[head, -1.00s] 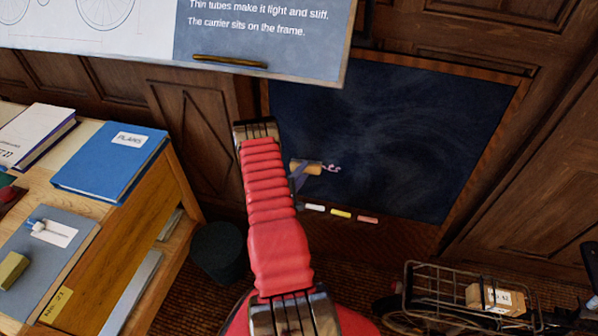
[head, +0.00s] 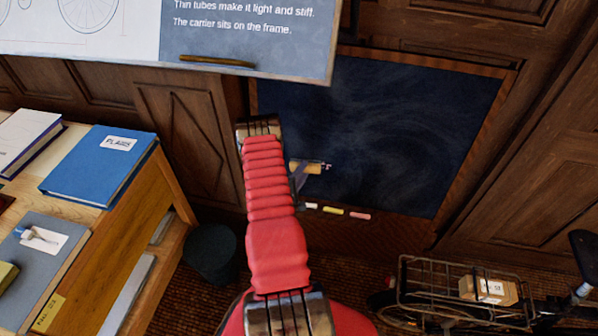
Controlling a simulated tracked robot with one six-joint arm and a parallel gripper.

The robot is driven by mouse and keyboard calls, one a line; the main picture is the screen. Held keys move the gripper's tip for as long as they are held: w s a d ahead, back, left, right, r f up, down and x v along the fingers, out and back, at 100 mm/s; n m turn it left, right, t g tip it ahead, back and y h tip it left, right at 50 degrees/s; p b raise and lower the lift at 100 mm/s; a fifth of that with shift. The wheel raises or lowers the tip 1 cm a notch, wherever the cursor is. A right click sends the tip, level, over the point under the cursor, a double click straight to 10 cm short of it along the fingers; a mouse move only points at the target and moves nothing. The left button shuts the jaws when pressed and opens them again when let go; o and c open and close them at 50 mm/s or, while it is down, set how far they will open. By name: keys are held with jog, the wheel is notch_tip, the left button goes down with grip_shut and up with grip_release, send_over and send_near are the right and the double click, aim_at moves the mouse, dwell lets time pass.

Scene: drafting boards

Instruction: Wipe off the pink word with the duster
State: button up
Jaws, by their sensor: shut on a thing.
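The dark chalkboard (head: 400,130) stands low against the panelled wall. The duster (head: 311,167), a tan block, lies against the lower left part of the board. My gripper (head: 299,174) is shut on it, mostly hidden behind my red arm. A small pink trace of the word (head: 328,167) shows just at the duster's right end. I cannot read it, and any writing behind the duster or arm is hidden.
White, yellow and pink chalks (head: 333,211) lie along the ledge under the board. A wooden desk (head: 135,195) with a blue book (head: 98,165) is at left, a dark bin (head: 211,252) beside it. A bicycle carrier (head: 450,285) with a box is at lower right.

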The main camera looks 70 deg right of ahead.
aim_at(315, 172)
jog(key=shift+s+d, duration=0.1)
jog(key=shift+s, duration=0.15)
jog(key=shift+s+d, duration=0.15)
jog(key=shift+s, duration=1.5)
jog(key=shift+s, duration=0.1)
jog(key=shift+s+d, duration=0.25)
jog(key=shift+s, duration=0.55)
jog(key=shift+s+d, duration=0.2)
jog(key=shift+s, duration=0.6)
jog(key=shift+r, duration=0.1)
jog(key=shift+s+d, duration=0.1)
jog(key=shift+s, duration=0.1)
jog(key=shift+s+d, duration=0.1)
jog(key=shift+s, duration=1.45)
jog(key=shift+d, duration=0.1)
